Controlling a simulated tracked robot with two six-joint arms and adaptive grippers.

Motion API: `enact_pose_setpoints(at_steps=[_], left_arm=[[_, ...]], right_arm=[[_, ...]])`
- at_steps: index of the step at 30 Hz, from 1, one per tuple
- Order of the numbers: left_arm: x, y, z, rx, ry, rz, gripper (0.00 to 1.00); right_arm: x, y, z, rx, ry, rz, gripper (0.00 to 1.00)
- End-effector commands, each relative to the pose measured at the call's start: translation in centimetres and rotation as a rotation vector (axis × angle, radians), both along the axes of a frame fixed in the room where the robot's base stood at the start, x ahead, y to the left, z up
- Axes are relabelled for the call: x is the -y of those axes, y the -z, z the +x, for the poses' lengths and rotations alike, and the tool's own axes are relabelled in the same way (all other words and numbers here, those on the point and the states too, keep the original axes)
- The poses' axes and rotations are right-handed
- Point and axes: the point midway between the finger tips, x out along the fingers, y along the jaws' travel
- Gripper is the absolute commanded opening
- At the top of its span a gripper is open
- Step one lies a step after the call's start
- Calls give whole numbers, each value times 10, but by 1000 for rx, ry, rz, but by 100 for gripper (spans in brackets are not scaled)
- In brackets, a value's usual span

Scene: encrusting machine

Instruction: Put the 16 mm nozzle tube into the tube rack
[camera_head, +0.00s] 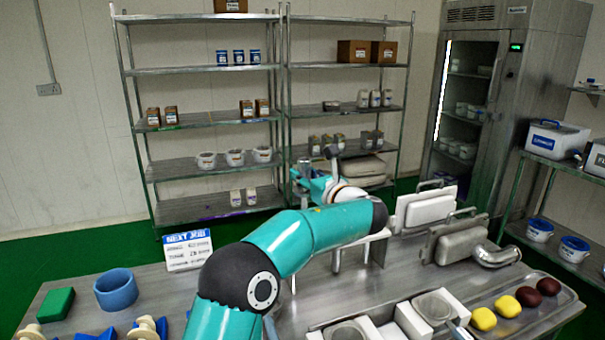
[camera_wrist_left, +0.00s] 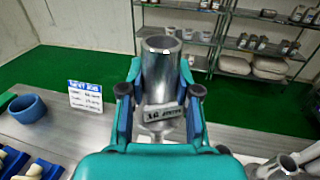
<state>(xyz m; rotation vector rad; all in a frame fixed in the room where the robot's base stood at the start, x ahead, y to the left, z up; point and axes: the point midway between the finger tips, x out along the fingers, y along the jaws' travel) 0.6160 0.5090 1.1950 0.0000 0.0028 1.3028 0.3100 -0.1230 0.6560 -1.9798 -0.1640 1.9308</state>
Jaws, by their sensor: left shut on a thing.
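My left gripper (camera_head: 318,172) is stretched out over the far side of the steel table, largely hidden behind my own arm. In the left wrist view the left gripper (camera_wrist_left: 160,92) is shut on a grey metal tube (camera_wrist_left: 161,72), with one finger on each side. The tube stands upright with its open end up. A small label on it seems to read 16 mm. A white upright piece with posts (camera_head: 376,246) stands on the table behind my arm; I cannot tell whether it is the tube rack. My right gripper does not show.
A NEXT JOB sign (camera_head: 187,250), a blue ring (camera_head: 116,289) and a green block (camera_head: 56,304) are on the left. A metal elbow pipe (camera_head: 494,256) and a tray (camera_head: 560,302) with yellow and dark red balls are on the right. Shelves (camera_head: 205,120) stand behind.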

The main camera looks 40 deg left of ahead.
Motion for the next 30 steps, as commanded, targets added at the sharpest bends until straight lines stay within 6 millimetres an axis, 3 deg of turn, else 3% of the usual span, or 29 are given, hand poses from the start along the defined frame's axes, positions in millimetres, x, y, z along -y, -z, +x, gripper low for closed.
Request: enact_pose_setpoints(at_steps=[11, 30], left_arm=[[0, 4, 0, 1, 0, 1, 0], [0, 49, 0, 1, 0, 2, 0]], right_arm=[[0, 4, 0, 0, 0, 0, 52], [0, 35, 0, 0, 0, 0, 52]])
